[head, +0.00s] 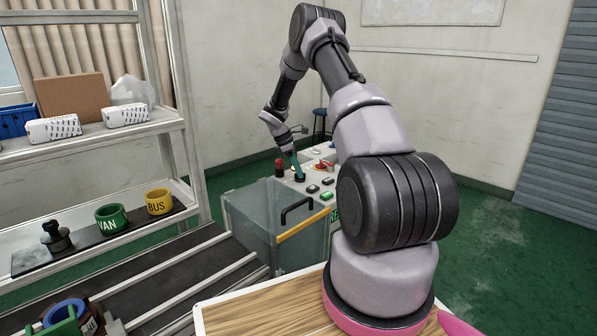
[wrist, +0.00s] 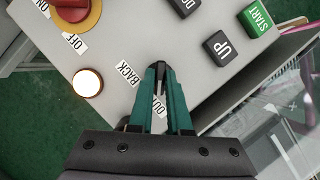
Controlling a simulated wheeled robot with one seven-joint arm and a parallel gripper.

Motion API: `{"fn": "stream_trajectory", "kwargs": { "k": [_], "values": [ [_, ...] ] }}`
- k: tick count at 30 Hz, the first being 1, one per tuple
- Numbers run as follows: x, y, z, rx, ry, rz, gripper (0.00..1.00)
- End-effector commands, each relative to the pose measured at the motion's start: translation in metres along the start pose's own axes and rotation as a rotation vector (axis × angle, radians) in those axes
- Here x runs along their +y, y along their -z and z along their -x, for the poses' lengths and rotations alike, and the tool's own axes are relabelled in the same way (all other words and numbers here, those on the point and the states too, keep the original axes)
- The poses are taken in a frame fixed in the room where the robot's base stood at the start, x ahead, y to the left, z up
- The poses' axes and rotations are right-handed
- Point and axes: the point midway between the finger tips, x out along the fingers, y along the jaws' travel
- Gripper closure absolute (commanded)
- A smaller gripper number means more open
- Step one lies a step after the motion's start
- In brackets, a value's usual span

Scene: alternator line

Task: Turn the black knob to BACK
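The black knob (head: 300,178) is on the top of the grey control panel in the head view, under my gripper (head: 297,167). In the wrist view, my gripper (wrist: 159,72) points down at the panel, its two teal fingers close together. The dark top of the knob (wrist: 158,66) fills the narrow gap between the fingertips. The fingers hide most of the knob, so its pointing direction is hard to read. The BACK label (wrist: 127,74) lies left of the fingertips. The OUT label (wrist: 159,106) shows partly between the fingers.
The panel also carries a red stop button (wrist: 73,12), a lit round lamp (wrist: 87,83), an OFF label (wrist: 75,43), a black UP button (wrist: 221,48) and a green START button (wrist: 257,18). A clear-walled box (head: 250,220) with a black handle stands in front.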

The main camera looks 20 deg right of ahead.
Motion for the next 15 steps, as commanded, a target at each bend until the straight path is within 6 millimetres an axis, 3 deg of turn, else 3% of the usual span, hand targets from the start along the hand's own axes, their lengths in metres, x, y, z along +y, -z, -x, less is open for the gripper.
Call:
{"fn": "stream_trajectory", "kwargs": {
  "k": [15],
  "values": [
    [0.0019, -0.0004, 0.0004, -0.001, 0.060, -0.151, 1.00]
  ]
}}
